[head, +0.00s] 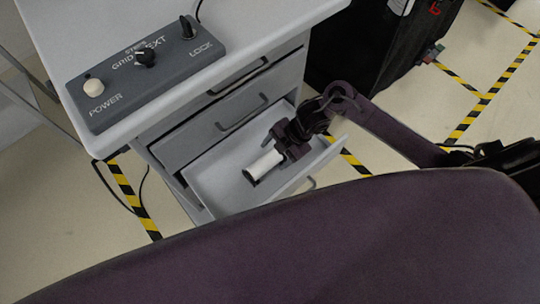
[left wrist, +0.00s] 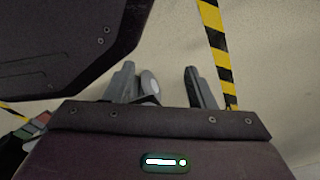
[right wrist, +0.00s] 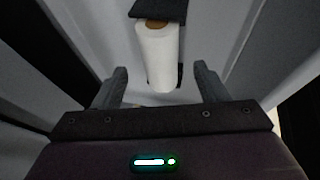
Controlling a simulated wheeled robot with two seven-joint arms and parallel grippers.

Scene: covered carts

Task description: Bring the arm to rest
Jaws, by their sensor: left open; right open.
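My right gripper (head: 284,138) is open above the pulled-out drawer (head: 208,185) of the grey cart. A white roll (head: 264,164) with dark ends lies in that drawer, just beyond the fingers. In the right wrist view the roll (right wrist: 157,58) shows ahead of the open right gripper (right wrist: 160,72), with nothing held; how far apart they are is hard to tell. My left gripper (left wrist: 159,70) shows only in its own wrist view, open over the floor. A pale round thing shows beside its left finger; I cannot tell what it is.
The cart top (head: 240,15) carries a grey control box (head: 145,68) with knobs. Closed drawers (head: 205,132) sit above the open one. A black covered cart (head: 375,50) stands behind on the right. Yellow-black tape (head: 132,195) marks the floor.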

